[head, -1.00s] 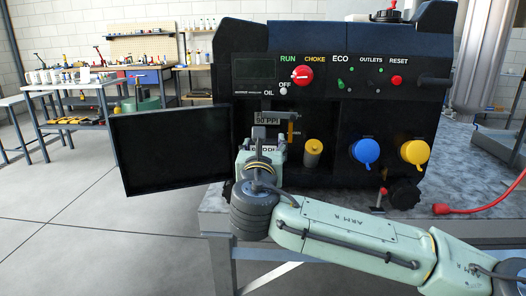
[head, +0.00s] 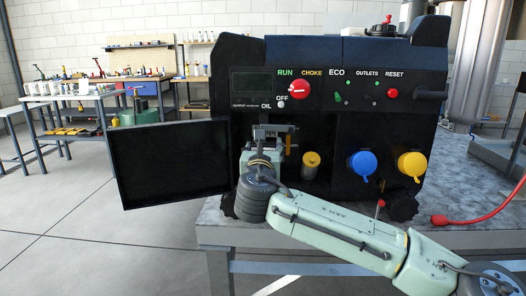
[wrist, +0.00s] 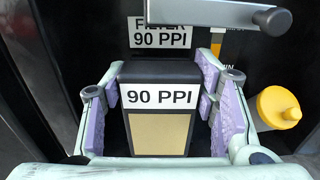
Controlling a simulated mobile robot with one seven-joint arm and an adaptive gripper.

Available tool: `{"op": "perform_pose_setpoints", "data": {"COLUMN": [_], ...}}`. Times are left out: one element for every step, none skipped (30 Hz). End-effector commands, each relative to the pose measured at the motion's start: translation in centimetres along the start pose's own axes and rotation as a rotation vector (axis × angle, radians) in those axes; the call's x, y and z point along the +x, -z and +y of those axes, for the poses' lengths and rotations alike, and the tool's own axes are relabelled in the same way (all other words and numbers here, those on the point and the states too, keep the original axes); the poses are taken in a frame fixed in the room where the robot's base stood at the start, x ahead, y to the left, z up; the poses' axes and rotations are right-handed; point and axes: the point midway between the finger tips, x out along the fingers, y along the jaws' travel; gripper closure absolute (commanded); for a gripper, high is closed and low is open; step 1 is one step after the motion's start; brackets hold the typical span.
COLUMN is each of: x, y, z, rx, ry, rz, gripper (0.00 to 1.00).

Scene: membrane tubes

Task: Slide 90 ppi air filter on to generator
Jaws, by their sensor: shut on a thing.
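The 90 PPI air filter is a block with a black top, a white "90 PPI" label and a tan face (wrist: 160,133). It sits between the purple-padded fingers of my gripper (wrist: 161,75), which is shut on it. My gripper (head: 264,150) is at the left front of the dark generator (head: 330,108), at the opening beside the open black door (head: 172,165). A "FILTER 90 PPI" label (wrist: 160,38) on the generator is just beyond the filter. In the head view my gripper mostly hides the filter. How far it is in the opening cannot be told.
A grey latch bar (wrist: 205,12) crosses above the filter. A yellow-capped fitting (head: 311,160) stands close to the right of my gripper. Blue (head: 362,163) and yellow (head: 411,165) outlet covers are farther right. The generator stands on a grey table (head: 300,231).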

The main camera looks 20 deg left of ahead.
Motion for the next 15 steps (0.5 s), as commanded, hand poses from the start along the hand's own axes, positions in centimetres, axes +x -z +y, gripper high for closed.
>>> {"op": "perform_pose_setpoints", "data": {"x": [0.5, 0.7, 1.0, 1.2, 1.5, 1.8, 2.0, 2.1, 2.4, 2.6, 2.7, 2.9, 3.0, 3.1, 3.2], "y": [0.0, 0.0, 0.0, 0.0, 0.0, 0.1, 0.1, 0.1, 0.1, 0.2, 0.2, 0.2, 0.2, 0.2, 0.2], "z": [0.0, -0.1, 0.0, 0.0, 0.0, 0.0, 0.0, 0.0, 0.0, -0.1, 0.0, 0.0, 0.0, 0.0, 0.0], "rx": [0.001, 0.001, 0.001, 0.001, 0.001, 0.001, 0.001, 0.001, 0.001, 0.001, 0.001, 0.001, 0.001, 0.001, 0.001], "ry": [0.002, 0.002, 0.001, 0.000, 0.000, 0.000, 0.000, 0.001, 0.001, 0.001, 0.001, 0.000, 0.000, 0.000, 0.000], "rz": [0.001, 0.001, 0.001, 0.001, 0.001, 0.001, 0.001, 0.001, 0.001, 0.001, 0.000, 0.000, 0.000, 0.000, 0.000], "gripper": [0.74, 0.74, 0.74, 0.74, 0.74, 0.74, 0.74, 0.74, 0.74, 0.74, 0.74, 0.74, 0.74, 0.74, 0.74]}}
